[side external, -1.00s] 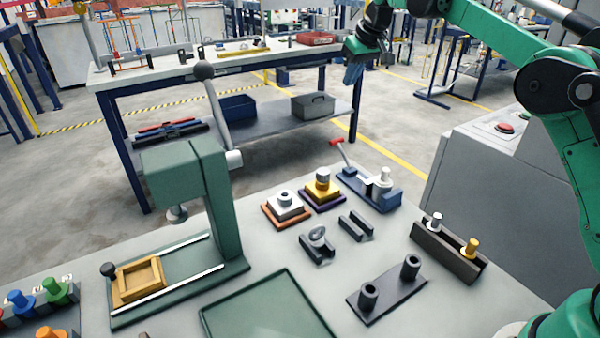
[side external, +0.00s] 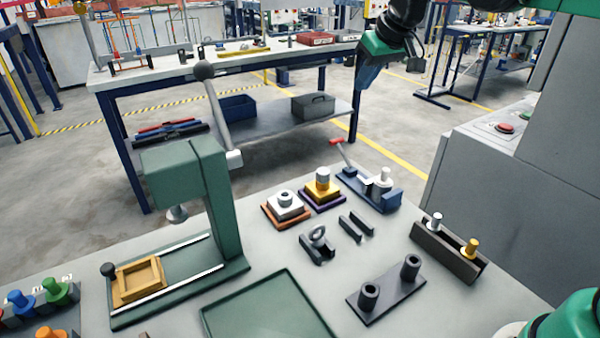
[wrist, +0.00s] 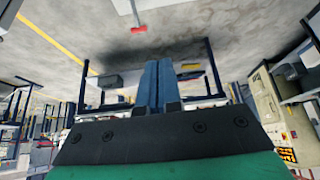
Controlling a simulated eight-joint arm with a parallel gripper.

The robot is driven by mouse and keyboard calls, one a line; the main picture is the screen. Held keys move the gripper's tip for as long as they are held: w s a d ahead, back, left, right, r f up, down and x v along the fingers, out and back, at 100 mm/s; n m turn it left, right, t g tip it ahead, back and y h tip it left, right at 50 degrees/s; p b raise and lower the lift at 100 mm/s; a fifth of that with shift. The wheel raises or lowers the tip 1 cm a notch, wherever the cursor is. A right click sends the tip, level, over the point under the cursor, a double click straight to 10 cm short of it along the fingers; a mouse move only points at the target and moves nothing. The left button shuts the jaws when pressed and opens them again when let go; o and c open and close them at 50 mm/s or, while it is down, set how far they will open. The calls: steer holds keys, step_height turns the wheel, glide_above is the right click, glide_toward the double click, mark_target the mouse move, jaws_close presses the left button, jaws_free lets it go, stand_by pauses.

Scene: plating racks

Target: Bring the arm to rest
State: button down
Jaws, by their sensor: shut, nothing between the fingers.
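My gripper (side external: 366,76) hangs at the top of the side external view, well above the bench and clear of everything on it. Its blue fingers point down and a little left. In the wrist view the two blue fingers (wrist: 158,84) lie side by side, shut, with nothing between them. The floor and distant tables show beyond them. Much of my arm is outside the side external view.
A green press (side external: 200,190) with a raised lever stands at the bench's left. A green tray (side external: 265,305), stacked blocks (side external: 285,205), a red-handled clamp (side external: 370,190), a dark two-post plate (side external: 388,290) and a dark rack (side external: 448,250) occupy the bench. A grey cabinet (side external: 500,170) stands right.

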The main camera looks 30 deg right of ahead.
steer(key=s+a+f, duration=0.2)
steer(key=s+f, duration=0.3)
steer(key=s, duration=0.2)
steer(key=s+a+f+t, duration=0.1)
steer(key=s+a+f, duration=0.1)
steer(key=s+f, duration=0.3)
steer(key=s, duration=0.3)
